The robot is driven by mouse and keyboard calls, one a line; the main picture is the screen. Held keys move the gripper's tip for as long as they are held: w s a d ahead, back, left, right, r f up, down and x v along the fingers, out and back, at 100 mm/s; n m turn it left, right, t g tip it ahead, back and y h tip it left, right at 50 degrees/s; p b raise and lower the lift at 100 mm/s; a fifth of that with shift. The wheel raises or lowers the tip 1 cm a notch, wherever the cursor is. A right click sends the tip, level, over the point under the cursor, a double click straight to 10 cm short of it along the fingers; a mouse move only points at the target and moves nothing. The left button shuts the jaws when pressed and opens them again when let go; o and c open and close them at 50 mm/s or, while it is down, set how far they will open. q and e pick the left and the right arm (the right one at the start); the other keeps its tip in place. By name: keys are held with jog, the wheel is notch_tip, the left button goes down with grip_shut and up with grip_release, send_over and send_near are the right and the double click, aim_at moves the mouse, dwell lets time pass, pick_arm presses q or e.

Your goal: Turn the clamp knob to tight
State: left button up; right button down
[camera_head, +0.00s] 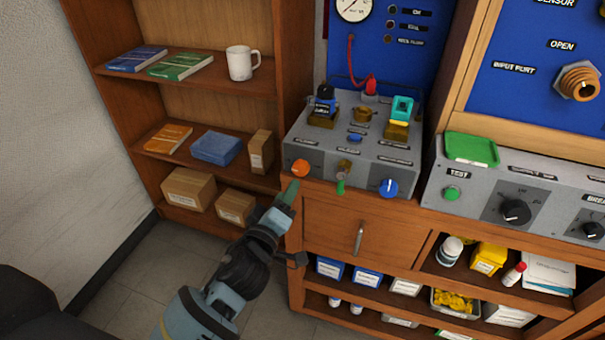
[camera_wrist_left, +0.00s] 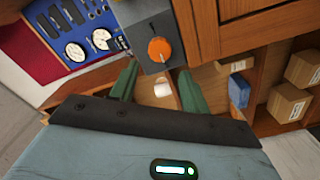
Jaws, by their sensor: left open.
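An orange knob (camera_head: 300,168) sits on the front left of the grey test box (camera_head: 410,183); its label is too small to read, so I cannot confirm that it is the clamp knob. A blue knob (camera_head: 388,187) with a white pointer sits on the front right. My left gripper (camera_head: 289,191) is just below and left of the orange knob, apart from it. In the left wrist view, the green fingers (camera_wrist_left: 157,88) are spread and empty, and the orange knob (camera_wrist_left: 159,49) with its pale mark lies beyond the gap between them. My right gripper does not show.
A green-tipped lever (camera_head: 341,184) hangs between the knobs. Fittings (camera_head: 362,115) stand on the box top. A wooden drawer (camera_head: 340,232) is below. A shelf (camera_head: 215,75) with a white mug (camera_head: 240,63), books and boxes stands at left. Open floor lies at lower left.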

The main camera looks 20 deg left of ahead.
aim_at(299, 171)
pick_arm(q)
jog(key=shift+w+d, duration=0.15)
jog(key=shift+w, duration=3.65)
jog(key=c, duration=0.7)
